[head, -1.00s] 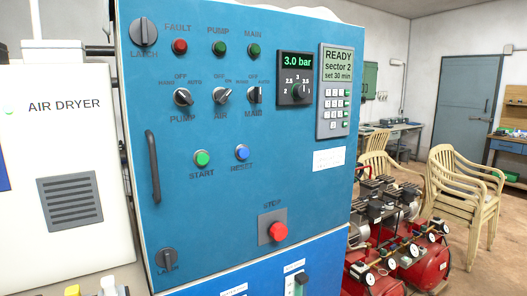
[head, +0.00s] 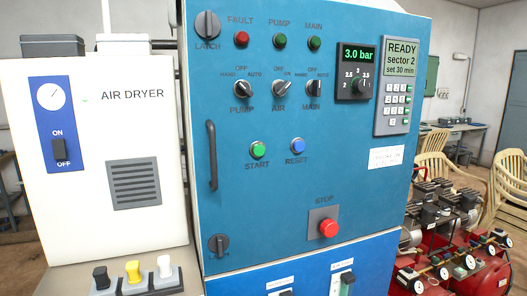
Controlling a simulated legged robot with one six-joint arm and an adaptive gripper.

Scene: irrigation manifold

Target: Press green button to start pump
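The green button (head: 258,149) is a round push button in a light ring on the blue control panel (head: 340,180), with the label START below it. A blue RESET button (head: 298,145) sits just right of it. A green PUMP lamp (head: 280,41) is near the panel's top, and a PUMP selector knob (head: 246,97) is above the START button. The display reads 3.0 bar (head: 358,54), and the screen (head: 402,56) reads READY, sector 2, set 30 min. My gripper is not in the head view.
A red STOP button (head: 328,228) protrudes at the lower right of the panel. A vertical handle (head: 212,156) runs along the panel's left edge. Red compressors (head: 450,270) and chairs stand right.

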